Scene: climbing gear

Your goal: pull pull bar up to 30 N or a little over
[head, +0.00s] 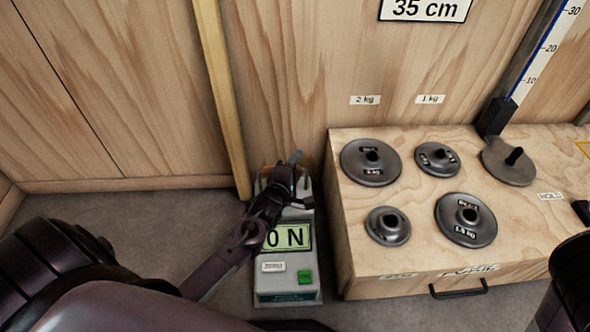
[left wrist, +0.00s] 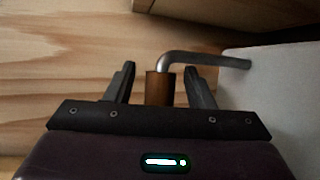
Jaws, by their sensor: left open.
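The force gauge box (head: 262,287) stands on the floor, left of the wooden crate. My left gripper (head: 285,182) is over the top end of the box and covers most of the pull bar. In the left wrist view the open fingers (left wrist: 165,85) stand on either side of the bar's brown grip (left wrist: 159,88), with gaps showing. The bar's bent metal rod (left wrist: 205,58) runs right towards a pale surface. My right gripper is out of view.
The wooden crate (head: 390,270) carries several dark weight discs, including one (head: 466,220) near its front. A black handle (head: 458,289) is on its front. A wooden post (head: 222,100) stands behind the box against the panelled wall. Floor left of the box is clear.

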